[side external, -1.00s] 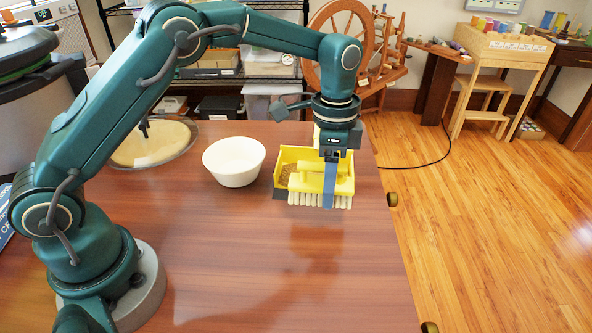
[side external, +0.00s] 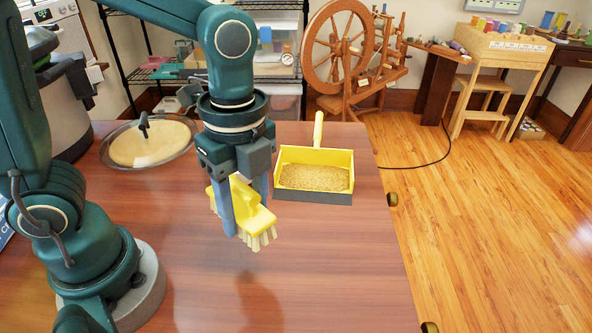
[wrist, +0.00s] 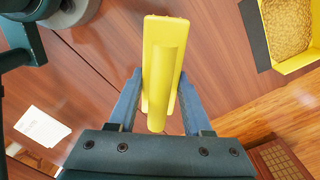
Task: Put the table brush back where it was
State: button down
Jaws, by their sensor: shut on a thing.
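The table brush (side external: 262,221) is yellow with pale bristles. My gripper (side external: 246,212) is shut on it and holds it above the table, bristles downward, tilted and turned at an angle in the side view. In the wrist view the yellow brush (wrist: 160,65) lies between my two blue-grey fingers. The yellow dustpan (side external: 315,157) stands on the table to the right and behind the brush, apart from it, with brown crumbs (side external: 313,177) inside. Part of the dustpan (wrist: 262,42) also shows at the upper right of the wrist view.
The wooden table (side external: 330,265) is clear in front and to the right. A round pan (side external: 150,145) with pale contents and a lid knob stands at the back left. The white bowl seen earlier is hidden behind my gripper. A white card (wrist: 42,127) shows in the wrist view.

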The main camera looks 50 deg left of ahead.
jog(key=shift+s+r, duration=0.3)
jog(key=shift+s, duration=0.1)
jog(key=shift+s+d+r, duration=0.1)
jog(key=shift+d+r, duration=0.05)
jog(key=shift+d, duration=0.05)
jog(key=s+d+f, duration=0.1)
jog(key=d+f, duration=0.1)
jog(key=d, duration=0.1)
jog(key=s+d+f, duration=0.2)
jog(key=d, duration=0.1)
jog(key=s+d+f, duration=0.2)
jog(key=d, duration=0.2)
jog(key=shift+s+f, duration=0.15)
jog(key=shift+f, duration=0.2)
jog(key=shift+d+f, duration=0.1)
jog(key=shift+f, duration=1.95)
jog(key=shift+f, duration=0.1)
jog(key=shift+c, duration=1.7)
grip_release()
